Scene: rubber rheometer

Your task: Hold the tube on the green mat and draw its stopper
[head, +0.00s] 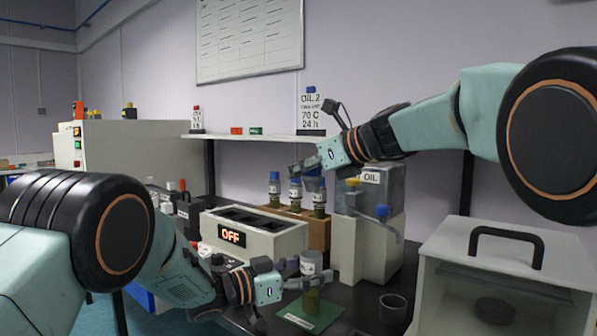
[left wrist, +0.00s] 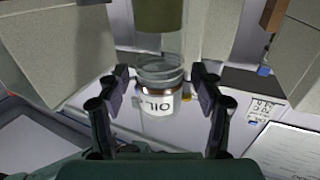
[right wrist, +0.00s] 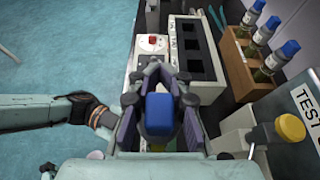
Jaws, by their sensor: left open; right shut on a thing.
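The tube (head: 312,301) stands upright on the green mat (head: 325,318), with greenish liquid low in it and a white label near its top. No blue stopper shows on its top. My left gripper (head: 300,281) is at the tube, open; in the left wrist view its fingers stand on either side of the tube (left wrist: 158,45), apart from it. My right gripper (head: 312,172) is high above the mat. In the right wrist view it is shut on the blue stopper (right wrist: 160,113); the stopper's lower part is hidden.
A wooden rack (head: 317,228) with blue-capped tubes stands behind the block showing OFF (head: 262,238). The oil tank (head: 372,190) stands right of it. A dark cup (head: 393,308) is right of the mat, beside a white cabinet (head: 500,255) with a black handle.

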